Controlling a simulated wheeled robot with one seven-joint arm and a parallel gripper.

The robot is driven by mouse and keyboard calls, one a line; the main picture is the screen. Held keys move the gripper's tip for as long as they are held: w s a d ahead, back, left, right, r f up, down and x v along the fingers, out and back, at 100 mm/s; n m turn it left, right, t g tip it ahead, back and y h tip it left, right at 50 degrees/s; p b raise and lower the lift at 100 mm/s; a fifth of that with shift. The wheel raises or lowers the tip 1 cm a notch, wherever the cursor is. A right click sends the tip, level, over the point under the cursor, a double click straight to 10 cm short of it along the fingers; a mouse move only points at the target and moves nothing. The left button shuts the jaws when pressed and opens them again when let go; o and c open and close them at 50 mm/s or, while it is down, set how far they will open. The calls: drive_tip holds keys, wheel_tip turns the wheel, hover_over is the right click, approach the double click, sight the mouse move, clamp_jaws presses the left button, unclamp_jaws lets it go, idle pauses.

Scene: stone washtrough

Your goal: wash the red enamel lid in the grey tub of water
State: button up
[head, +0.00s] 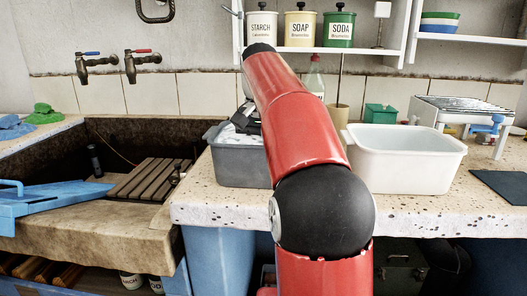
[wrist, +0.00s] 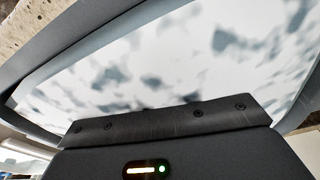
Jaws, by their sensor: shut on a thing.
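The grey tub (head: 240,172) stands on the speckled counter, left of my arm, with white suds on its water. My gripper (head: 249,119) is low over the tub, partly hidden behind my red arm. In the wrist view, the suds and water (wrist: 180,65) fill most of the picture inside the grey tub's rim (wrist: 95,24). A dark edge of my gripper (wrist: 165,125) crosses in front of them. The fingertips are hidden. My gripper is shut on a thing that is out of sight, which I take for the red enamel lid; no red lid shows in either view.
A white basin (head: 405,160) stands right of my arm, with a dish rack (head: 465,108) and dark mat (head: 503,186) beyond. Left is the stone trough (head: 95,222) with a wooden slatted board (head: 150,180) and a blue board (head: 50,196). A shelf with canisters (head: 300,28) hangs above.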

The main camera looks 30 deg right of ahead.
idle(0.4)
wheel_tip(320, 180, up, 6)
drive_tip(key=p, duration=0.5)
drive_tip(key=shift+f+p, duration=0.25)
drive_tip(key=shift+p, duration=0.1)
wheel_tip(320, 180, up, 7)
drive_tip(key=shift+b, duration=0.3)
drive_tip(key=shift+f, duration=0.1)
idle(1.0)
